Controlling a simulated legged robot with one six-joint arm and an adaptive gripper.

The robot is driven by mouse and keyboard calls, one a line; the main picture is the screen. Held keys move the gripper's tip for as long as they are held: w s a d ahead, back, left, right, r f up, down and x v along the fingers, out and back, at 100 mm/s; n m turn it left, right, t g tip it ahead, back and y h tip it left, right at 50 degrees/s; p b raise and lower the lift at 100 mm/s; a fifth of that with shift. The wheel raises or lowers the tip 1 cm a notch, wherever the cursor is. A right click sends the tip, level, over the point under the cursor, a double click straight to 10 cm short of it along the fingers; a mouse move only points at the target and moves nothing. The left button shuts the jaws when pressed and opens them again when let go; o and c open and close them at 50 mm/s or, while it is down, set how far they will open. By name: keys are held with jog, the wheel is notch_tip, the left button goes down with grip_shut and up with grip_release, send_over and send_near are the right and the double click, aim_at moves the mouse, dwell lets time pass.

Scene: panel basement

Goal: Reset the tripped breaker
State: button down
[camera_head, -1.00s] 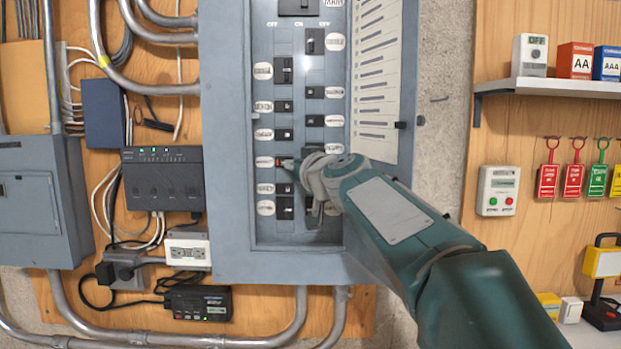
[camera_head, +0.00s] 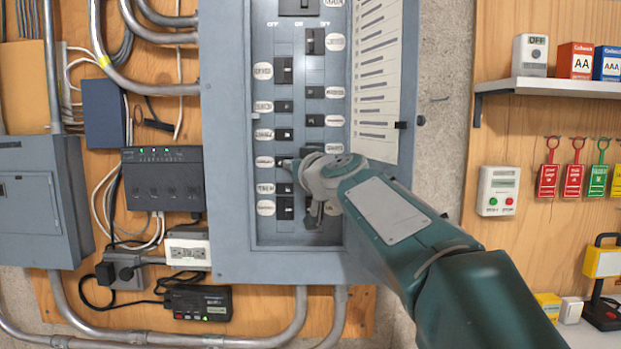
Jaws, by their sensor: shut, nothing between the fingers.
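The grey breaker panel (camera_head: 225,200) is open in the middle of the view, with black breakers in two columns and white oval labels beside them. My gripper (camera_head: 281,162) reaches in from the lower right. Its shut, empty tip is at a left-column breaker in the lower half, beside the oval label (camera_head: 264,162). That breaker is mostly hidden behind the tip, and no red shows on it. Whether the tip touches it I cannot tell. My wrist also hides part of the lower right column.
The panel's door (camera_head: 409,80) stands open on the right with a paper list (camera_head: 377,70). A shelf (camera_head: 550,87) with boxes and hanging red and green tags (camera_head: 574,180) are farther right. Conduits, cables and a black device (camera_head: 162,180) are on the left.

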jog(key=s, duration=0.7)
jog(key=shift+a, duration=0.15)
dwell(0.6)
jog(key=s+d+f+m+g+h, duration=0.1)
jog(key=s+d+f, duration=0.4)
jog(key=s+f, duration=0.5)
jog(key=s+d+f+m+g+h, duration=0.2)
jog(key=s+d+f+g+h, duration=0.2)
jog(key=s+f, duration=0.7)
jog(key=s+d+f+m+g+h, duration=0.2)
jog(key=s+d+f+g, duration=0.3)
jog(key=f, duration=0.8)
jog(key=s+d+h, duration=0.1)
jog(key=s+d, duration=0.2)
jog(key=s, duration=0.2)
jog(key=shift+s+d, duration=0.2)
jog(key=shift+w, duration=0.1)
